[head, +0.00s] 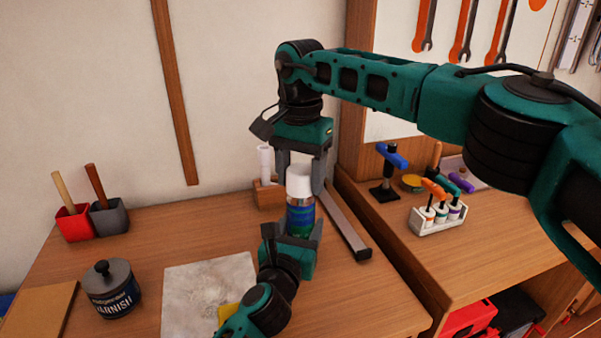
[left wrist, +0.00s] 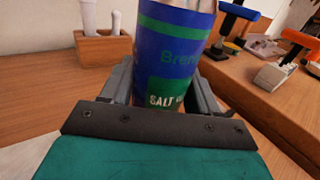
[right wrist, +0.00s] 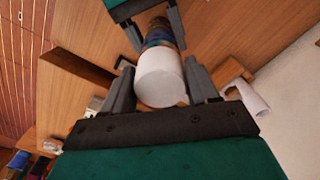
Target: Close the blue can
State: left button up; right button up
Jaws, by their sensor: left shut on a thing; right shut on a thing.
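The blue can (head: 301,217) stands upright on the workbench, with a green band and a white cap (head: 299,180) on its top. My left gripper (head: 291,228) is shut around the lower part of the can; the can's label fills the middle of the left wrist view (left wrist: 175,50). My right gripper (head: 301,172) comes down from above and is shut on the white cap. The cap shows between its fingers in the right wrist view (right wrist: 160,77). The cap sits on the can or very close to it; the seam is hard to make out.
A varnish tin (head: 111,290) and a stained pale sheet (head: 205,290) lie to the left. Red (head: 72,222) and grey (head: 108,217) pots stand farther back. A wooden holder (head: 268,195) is behind the can. A rack of small tools (head: 437,218) stands on the right bench.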

jog(key=shift+f, duration=0.55)
jog(key=o, duration=1.1)
jog(key=shift+r, duration=0.1)
notch_tip(320, 180, up, 12)
jog(key=shift+f, duration=0.15)
pick_arm(q)
jog(key=o, duration=1.6)
jog(key=shift+s, duration=0.1)
